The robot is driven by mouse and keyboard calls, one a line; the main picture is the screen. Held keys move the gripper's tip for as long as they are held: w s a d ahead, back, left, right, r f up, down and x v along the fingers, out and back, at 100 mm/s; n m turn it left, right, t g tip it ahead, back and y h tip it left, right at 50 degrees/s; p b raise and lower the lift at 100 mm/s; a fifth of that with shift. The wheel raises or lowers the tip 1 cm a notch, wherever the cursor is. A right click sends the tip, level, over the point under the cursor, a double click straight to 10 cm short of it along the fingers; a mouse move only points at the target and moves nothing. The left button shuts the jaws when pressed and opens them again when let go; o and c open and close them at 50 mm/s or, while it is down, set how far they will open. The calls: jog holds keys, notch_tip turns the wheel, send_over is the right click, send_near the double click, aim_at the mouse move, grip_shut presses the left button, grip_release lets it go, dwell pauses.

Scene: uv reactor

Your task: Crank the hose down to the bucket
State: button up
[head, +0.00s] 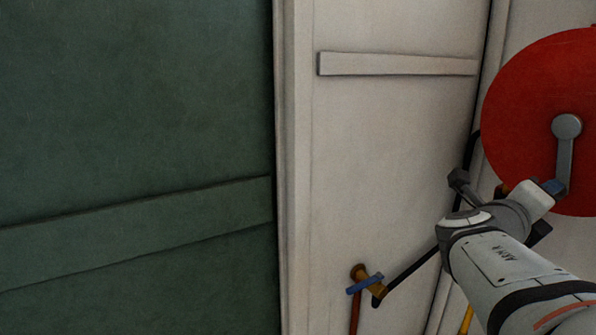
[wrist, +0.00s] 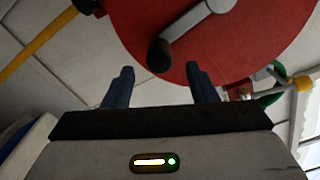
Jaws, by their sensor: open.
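The red hose reel (head: 525,110) is at the right edge of the head view and fills the top of the wrist view (wrist: 225,50). Its grey crank arm (head: 565,155) hangs down from the hub. In the wrist view the crank's dark handle knob (wrist: 160,55) points toward me, roughly centred between the fingers. My gripper (wrist: 160,72) is open, its blue fingers on either side just short of the knob; I cannot tell whether they touch it. A black hose (head: 412,268) runs up from a brass tap toward the reel, partly behind my arm. I see no clear bucket.
The brass tap (head: 372,282) with a blue handle is low on the white wall (head: 395,150). A dark green panel (head: 130,120) fills the left. A yellow pipe (wrist: 38,42) and a green fitting (wrist: 268,98) flank the reel. A blue-and-white object (wrist: 22,140) sits lower left.

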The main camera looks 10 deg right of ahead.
jog(key=w+d+m+p, duration=0.1)
jog(key=d+m, duration=0.1)
jog(key=m, duration=0.2)
jog(key=w+d+m+p, duration=0.1)
jog(key=d+m, duration=0.2)
jog(key=m, duration=0.2)
jog(key=w+d+m+p, duration=0.1)
jog(key=d+m, duration=0.2)
jog(key=m, duration=0.1)
jog(key=shift+w+d+r+p, duration=0.1)
jog(key=shift+w+d+p, duration=0.1)
jog(key=shift+w+p, duration=0.1)
jog(key=shift+s, duration=0.1)
jog(key=shift+c, duration=0.5)
grip_shut()
